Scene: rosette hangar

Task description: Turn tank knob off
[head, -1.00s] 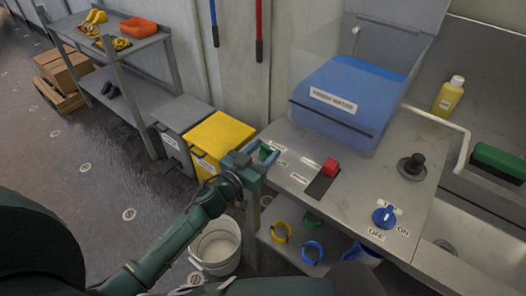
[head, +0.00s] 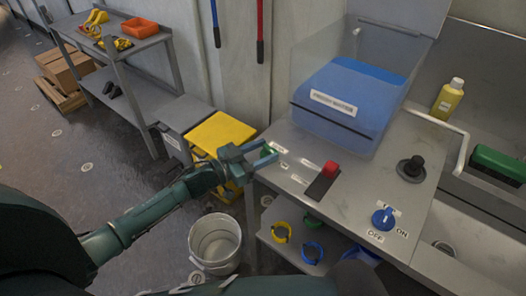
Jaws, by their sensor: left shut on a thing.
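The tank (head: 333,104) is a clear box with blue water and a white label, on the grey counter. A blue knob (head: 383,218) sits on the counter at the right, with ON and OFF labels around it; its exact setting is hard to tell. My left gripper (head: 268,151) is at the counter's left end, shut on a small green thing (head: 267,150) that its fingers partly hide. It is far from the blue knob. My right gripper is not in view.
A white bucket (head: 215,244) is on the floor below. A yellow bottle (head: 448,98) and green brush (head: 497,163) are at the right.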

